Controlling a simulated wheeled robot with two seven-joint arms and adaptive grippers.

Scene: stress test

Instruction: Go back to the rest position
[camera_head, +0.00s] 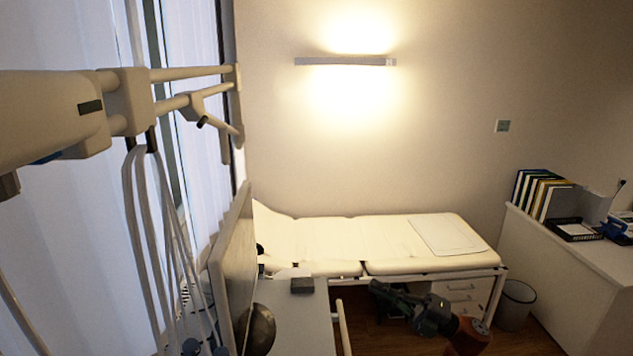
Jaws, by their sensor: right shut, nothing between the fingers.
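My right gripper (380,290) is in the lower middle of the head view, with its dark fingers pointing left and my orange-brown wrist part behind it at the bottom edge. It is shut and empty. It appears in front of the lower part of the examination couch (310,240) and the floor; I cannot tell its exact distance from them. My left gripper is out of view.
A desk (305,325) with a monitor (232,265) and a small dark box (302,285) stands left of the gripper. A waste bin (515,305) and a white counter (560,260) with binders are on the right. A wall-mounted arm (60,115) with hanging tubes fills the upper left.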

